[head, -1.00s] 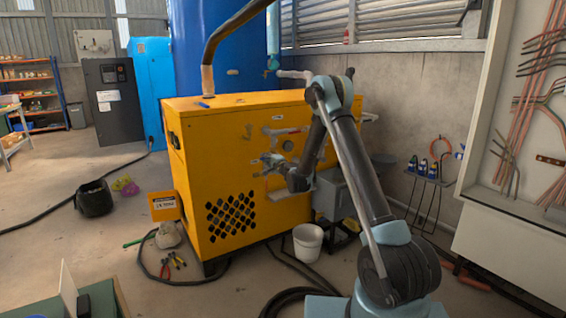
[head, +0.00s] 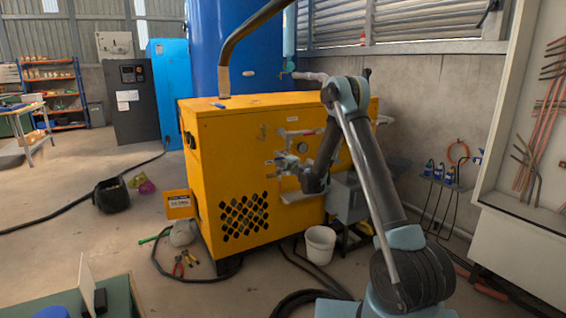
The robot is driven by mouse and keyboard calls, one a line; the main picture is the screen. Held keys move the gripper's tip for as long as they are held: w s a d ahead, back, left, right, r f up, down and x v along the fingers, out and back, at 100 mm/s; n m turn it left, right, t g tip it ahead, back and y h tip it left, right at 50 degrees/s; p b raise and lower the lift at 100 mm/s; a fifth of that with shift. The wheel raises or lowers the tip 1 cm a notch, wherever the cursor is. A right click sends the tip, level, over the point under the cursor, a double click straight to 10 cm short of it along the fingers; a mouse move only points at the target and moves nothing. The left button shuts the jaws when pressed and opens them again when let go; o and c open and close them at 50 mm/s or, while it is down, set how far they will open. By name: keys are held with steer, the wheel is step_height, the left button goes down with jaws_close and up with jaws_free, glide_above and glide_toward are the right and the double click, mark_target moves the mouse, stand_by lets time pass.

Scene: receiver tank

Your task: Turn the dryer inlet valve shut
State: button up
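The yellow dryer cabinet (head: 215,165) stands in the middle of the head view. Its front face carries a pale pipe fitting (head: 300,132) and a small round gauge (head: 302,147). My gripper (head: 279,163) is at this face, below and left of the gauge, pointing left along the panel. It is small in the picture and partly merges with the pale fittings there. I cannot make out the inlet valve's handle clearly, nor whether my fingers touch it or are open or shut.
A white bucket (head: 320,245) and dark hoses lie on the floor by the dryer's front. Pliers (head: 183,262) and a yellow sign (head: 179,204) are at its left corner. A black bucket (head: 111,196) stands further left. A white cabinet with copper pipes (head: 530,200) is at right.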

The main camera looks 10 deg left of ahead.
steer(key=v, duration=1.1)
steer(key=shift+s, duration=0.35)
steer(key=shift+d, duration=0.15)
steer(key=s+d+r+n+g+h, duration=0.1)
steer(key=s+d+r+n+g, duration=0.35)
steer(key=s, duration=0.45)
steer(key=s+d+r+n+g, duration=0.1)
steer(key=s+d+r+n, duration=0.3)
steer(key=s+d+r, duration=0.3)
steer(key=s+d+f+g+h, duration=0.2)
steer(key=s+d, duration=0.6)
steer(key=s, duration=0.5)
steer(key=s+d+f+n+g+h, duration=0.1)
steer(key=s+d+f+h, duration=0.4)
steer(key=s, duration=0.8)
steer(key=s+d+f+n+g+h, duration=0.1)
steer(key=s+d+f+g+h, duration=0.2)
steer(key=s+d, duration=0.8)
step_height(320, 180, down, 2)
steer(key=s, duration=0.2)
steer(key=shift+s, duration=0.3)
steer(key=shift+d+f+n, duration=0.1)
steer(key=shift+n, duration=0.15)
